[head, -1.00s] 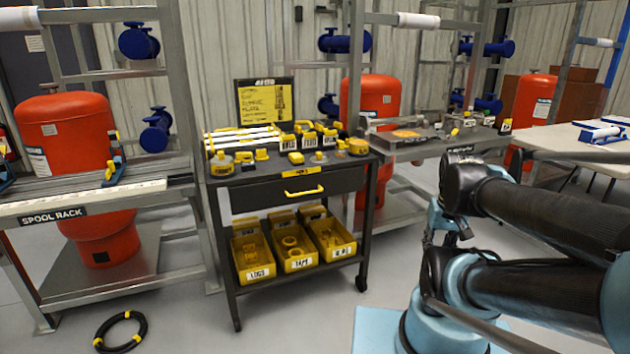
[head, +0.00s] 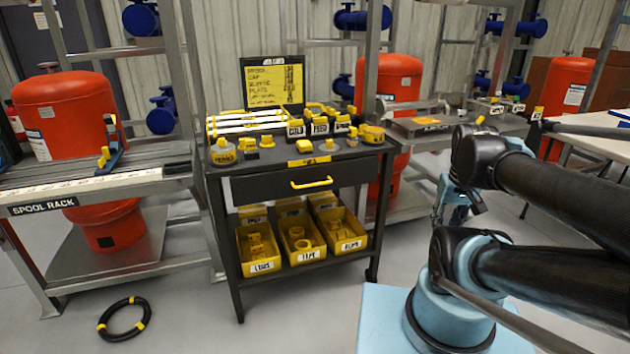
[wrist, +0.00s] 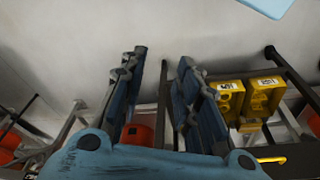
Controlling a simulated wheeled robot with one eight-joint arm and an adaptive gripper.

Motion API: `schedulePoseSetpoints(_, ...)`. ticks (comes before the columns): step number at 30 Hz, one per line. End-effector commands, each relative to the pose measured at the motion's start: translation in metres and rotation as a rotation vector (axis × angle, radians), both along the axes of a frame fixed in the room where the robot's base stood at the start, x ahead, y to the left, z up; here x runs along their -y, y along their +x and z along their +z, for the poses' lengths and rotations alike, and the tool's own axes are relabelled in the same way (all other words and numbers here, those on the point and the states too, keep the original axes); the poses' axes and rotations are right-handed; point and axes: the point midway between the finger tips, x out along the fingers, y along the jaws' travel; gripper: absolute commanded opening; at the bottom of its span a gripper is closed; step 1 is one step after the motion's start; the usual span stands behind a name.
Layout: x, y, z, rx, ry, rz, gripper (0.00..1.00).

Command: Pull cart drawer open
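The dark cart (head: 218,220) stands ahead in the head view. Its drawer (head: 268,188) is under the top and looks shut, its front in line with the frame. A yellow bar handle (head: 312,183) is on the drawer front. In the wrist view the yellow handle (wrist: 271,159) shows at the lower right, to the right of my gripper. My gripper (wrist: 161,58) has its two blue fingers spread apart with nothing between them. It is apart from the handle. In the head view my arm fills the right side, and I cannot make out the fingers there.
Yellow bins (head: 303,243) sit on the cart's lower shelf. Small yellow parts and a sign (head: 275,82) are on its top. The spool rack (head: 80,195) stands close on the left. A black hose coil (head: 123,318) lies on the floor. The floor before the cart is clear.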

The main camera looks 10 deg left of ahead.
Motion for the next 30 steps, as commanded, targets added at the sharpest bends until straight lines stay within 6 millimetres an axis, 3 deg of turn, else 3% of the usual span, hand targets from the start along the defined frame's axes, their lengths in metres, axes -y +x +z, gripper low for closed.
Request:
schedulePoseSetpoints(8,-0.045,0.059,0.056,0.003,-0.059,0.419,0.30)
schedulePoseSetpoints(14,-0.094,0.104,0.090,0.010,-0.109,0.757,0.30)
schedulePoseSetpoints(23,-0.195,0.161,0.126,0.029,-0.184,1.265,0.30)
schedulePoseSetpoints(30,-0.293,0.188,0.139,0.053,-0.243,1.659,0.30)
